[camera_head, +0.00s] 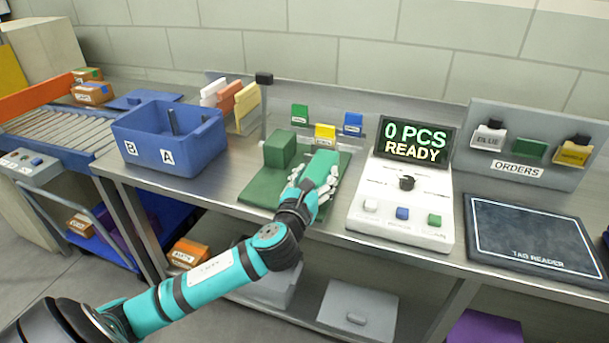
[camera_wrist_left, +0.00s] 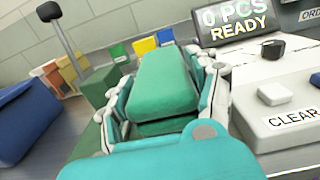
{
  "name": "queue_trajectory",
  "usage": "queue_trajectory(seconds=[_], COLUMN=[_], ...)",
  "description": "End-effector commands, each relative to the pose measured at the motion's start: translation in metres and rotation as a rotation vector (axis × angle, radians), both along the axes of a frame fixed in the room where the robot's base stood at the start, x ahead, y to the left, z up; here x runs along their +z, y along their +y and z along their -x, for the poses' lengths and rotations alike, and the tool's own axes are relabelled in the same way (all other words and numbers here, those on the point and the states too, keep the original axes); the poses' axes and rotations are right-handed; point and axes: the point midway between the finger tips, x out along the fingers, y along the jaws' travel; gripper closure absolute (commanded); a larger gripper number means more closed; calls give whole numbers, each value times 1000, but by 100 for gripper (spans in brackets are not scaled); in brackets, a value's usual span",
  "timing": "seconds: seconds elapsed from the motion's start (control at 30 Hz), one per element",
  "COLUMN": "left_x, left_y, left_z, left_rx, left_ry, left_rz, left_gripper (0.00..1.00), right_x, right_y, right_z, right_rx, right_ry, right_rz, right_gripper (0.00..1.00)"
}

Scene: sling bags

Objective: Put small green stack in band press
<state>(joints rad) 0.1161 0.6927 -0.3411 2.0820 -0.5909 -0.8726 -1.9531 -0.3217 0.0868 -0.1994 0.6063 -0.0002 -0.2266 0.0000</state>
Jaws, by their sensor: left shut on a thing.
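My left gripper (camera_head: 318,180) is shut on a green stack (camera_head: 322,163) over the right part of a green mat (camera_head: 262,190). In the left wrist view the stack (camera_wrist_left: 165,82) lies lengthwise between the fingers of the gripper (camera_wrist_left: 165,100). A second green surface shows under its near end; I cannot tell if they touch. Another green block (camera_head: 280,149) stands on the mat to the left, apart from the gripper. It also shows in the wrist view (camera_wrist_left: 97,90). I cannot clearly identify a band press. My right gripper is not in view.
A white console (camera_head: 400,215) with knob, buttons and a display (camera_head: 414,140) reading "0 PCS READY" stands close right of the gripper. A blue bin (camera_head: 190,155) marked B and A is left. A black tag reader (camera_head: 530,235) lies far right. Coloured cards stand behind the mat.

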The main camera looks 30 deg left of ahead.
Motion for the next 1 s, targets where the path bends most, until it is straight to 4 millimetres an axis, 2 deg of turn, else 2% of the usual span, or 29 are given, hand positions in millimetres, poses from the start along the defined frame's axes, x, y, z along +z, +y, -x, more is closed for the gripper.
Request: queue_trajectory(seconds=[0.03,0.1,0.3,0.43,0.67,0.8,1.0], left_x=[0,-2,-4,-9,-40,-40,-43], left_y=[14,27,51,54,53,53,53], left_z=[-7,-16,-31,-32,-32,-32,-32], left_rx=[4,3,0,-1,0,-1,-1], left_ry=[0,-2,-2,-1,0,-2,-1], left_rz=[-2,-1,0,2,4,1,1], left_gripper=[78,78,78,78,78,78,78], right_x=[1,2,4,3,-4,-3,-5], right_y=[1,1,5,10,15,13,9], right_z=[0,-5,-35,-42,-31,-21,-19], right_rx=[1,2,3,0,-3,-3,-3], right_ry=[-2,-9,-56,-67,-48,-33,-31], right_rz=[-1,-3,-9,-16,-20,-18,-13], right_gripper=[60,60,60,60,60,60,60])
